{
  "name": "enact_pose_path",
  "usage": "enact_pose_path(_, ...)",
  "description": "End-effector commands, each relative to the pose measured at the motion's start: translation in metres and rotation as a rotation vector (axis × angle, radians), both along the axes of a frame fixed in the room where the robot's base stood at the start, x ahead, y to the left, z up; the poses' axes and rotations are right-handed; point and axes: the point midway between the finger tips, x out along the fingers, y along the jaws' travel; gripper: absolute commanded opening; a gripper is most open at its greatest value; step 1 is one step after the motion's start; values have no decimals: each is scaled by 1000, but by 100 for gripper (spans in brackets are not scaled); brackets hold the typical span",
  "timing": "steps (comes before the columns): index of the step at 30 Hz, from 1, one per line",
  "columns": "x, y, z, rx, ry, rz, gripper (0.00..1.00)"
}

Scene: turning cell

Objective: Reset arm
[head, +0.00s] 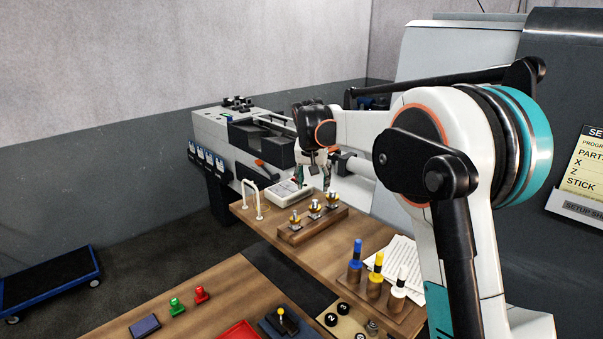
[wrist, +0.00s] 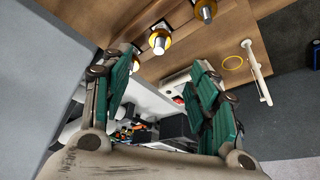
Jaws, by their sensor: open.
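My gripper (head: 313,182) hangs from my outstretched arm over the far end of the wooden bench (head: 352,234), pointing down. Its two green-padded fingers are spread apart, and nothing shows between them. In the wrist view the open fingers (wrist: 163,65) also stand apart with a clear gap. A wooden holder (head: 293,236) with three gold-and-metal pieces stands just in front of my gripper. A pale flat device (head: 284,195) lies beside and below my gripper.
A white wire stand (head: 251,197) is at the bench's left end. A rack with blue, yellow and white-topped tools (head: 375,277) stands nearer, beside papers (head: 404,255). A grey machine (head: 222,128) is behind. Red and green pieces (head: 177,306) sit on the front table.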

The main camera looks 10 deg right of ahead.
Motion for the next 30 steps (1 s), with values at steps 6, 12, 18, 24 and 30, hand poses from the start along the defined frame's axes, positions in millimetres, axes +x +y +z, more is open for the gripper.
enact_pose_path(6,-37,-5,26,1,-16,31,54)
enact_pose_path(12,-93,-11,53,3,-40,78,54)
enact_pose_path(18,-152,-15,70,2,-67,124,54)
enact_pose_path(24,-213,-19,76,-1,-93,169,54)
enact_pose_path(30,-273,-22,72,-6,-121,211,54)
